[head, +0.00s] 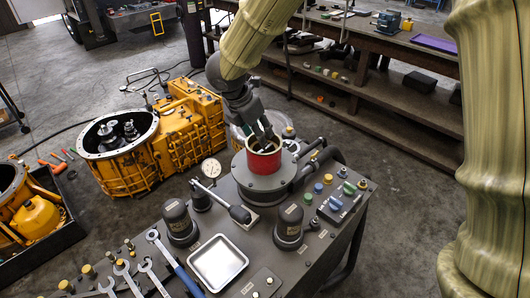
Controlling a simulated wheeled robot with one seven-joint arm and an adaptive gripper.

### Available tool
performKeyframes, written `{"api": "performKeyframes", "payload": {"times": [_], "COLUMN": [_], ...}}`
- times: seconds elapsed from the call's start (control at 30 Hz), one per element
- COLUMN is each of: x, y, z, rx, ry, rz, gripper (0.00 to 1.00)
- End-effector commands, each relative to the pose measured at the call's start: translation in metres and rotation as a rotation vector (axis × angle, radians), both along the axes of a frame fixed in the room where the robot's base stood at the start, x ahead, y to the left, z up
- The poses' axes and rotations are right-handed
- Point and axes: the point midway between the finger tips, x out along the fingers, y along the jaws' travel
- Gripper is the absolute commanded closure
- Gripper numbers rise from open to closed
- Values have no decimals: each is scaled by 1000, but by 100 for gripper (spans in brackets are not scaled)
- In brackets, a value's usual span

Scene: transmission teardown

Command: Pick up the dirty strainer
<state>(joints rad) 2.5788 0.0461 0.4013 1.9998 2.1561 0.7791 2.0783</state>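My gripper (265,146) points down over a red cylinder (265,173) with a pale rim, which stands on a round grey housing on the grey cart. The fingertips are at or just inside the cylinder's open top. They are small and dark, so I cannot tell how far apart they are or whether they touch anything. I cannot make out the dirty strainer for sure. The inside of the cylinder is mostly hidden by my gripper.
The cart top (327,238) holds a square metal tray (217,262), dark canisters (180,222), a gauge (211,168), a lever and several wrenches (173,264). A yellow transmission housing (190,130) stands behind left. A workbench (400,50) is at the back right. Open floor lies right of the cart.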

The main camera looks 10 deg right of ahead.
Motion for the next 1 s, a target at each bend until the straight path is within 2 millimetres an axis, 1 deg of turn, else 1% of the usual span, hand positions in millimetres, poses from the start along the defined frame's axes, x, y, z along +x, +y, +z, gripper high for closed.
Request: {"api": "performKeyframes", "payload": {"times": [0.03,0.1,0.27,0.37,0.4,0.53,0.67,0.87,1.0], "x": [3,5,7,7,9,13,14,14,14], "y": [0,-1,-9,-15,-16,-18,-20,-20,-20], "z": [-5,-9,-22,-33,-39,-51,-55,-56,-56], "rx": [-1,-1,-4,-2,-3,-2,0,0,0], "ry": [5,7,11,9,10,9,8,8,7], "rz": [0,0,3,3,3,4,3,3,3], "gripper": [57,57,57,57,57,57,57,57,82]}}
